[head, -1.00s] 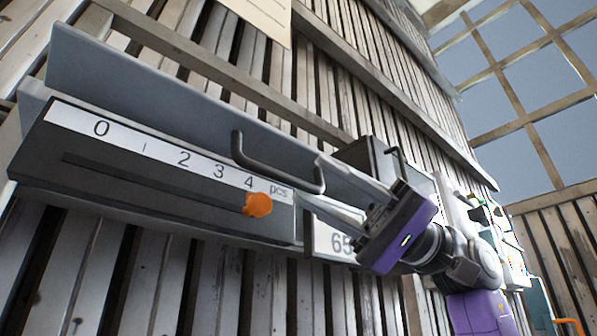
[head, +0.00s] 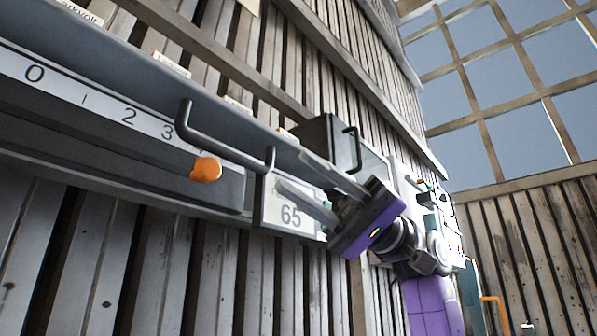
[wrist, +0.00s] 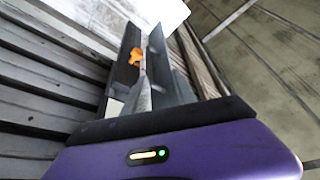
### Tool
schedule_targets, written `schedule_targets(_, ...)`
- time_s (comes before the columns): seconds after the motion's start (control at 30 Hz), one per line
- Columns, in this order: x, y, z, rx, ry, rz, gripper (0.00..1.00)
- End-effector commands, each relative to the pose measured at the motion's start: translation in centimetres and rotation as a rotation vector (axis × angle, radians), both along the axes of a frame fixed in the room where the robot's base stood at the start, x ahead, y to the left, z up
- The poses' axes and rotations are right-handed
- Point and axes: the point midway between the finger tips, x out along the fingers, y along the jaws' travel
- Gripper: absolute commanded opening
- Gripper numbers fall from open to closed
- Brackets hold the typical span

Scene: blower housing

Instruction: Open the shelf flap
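The shelf flap (head: 110,78) is a long blue-grey panel running along the top of a dark scale housing in the head view. It is tipped forward, and small labels show behind its upper edge. Its dark bar handle (head: 222,148) sticks out from the flap near its right part. My gripper (head: 288,170) is to the right of the handle, its two grey fingers spread apart and pointing left. Nothing is seen held between them. The fingertips look close to the handle's right end; I cannot tell if they touch. In the wrist view the handle is not clearly visible.
An orange knob (head: 206,169) projects from the scale's slot; it also shows in the wrist view (wrist: 136,57). A sign reading 65 (head: 290,214) and a dark box with a handle (head: 328,141) are beside my gripper. Slatted wall stands behind.

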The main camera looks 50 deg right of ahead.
Motion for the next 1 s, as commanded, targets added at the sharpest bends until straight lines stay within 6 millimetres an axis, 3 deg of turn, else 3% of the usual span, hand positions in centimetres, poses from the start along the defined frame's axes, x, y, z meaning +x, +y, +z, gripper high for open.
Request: schedule_targets(1.0,-0.8,-5.9,-2.3,0.001,0.001,0.000,0.33)
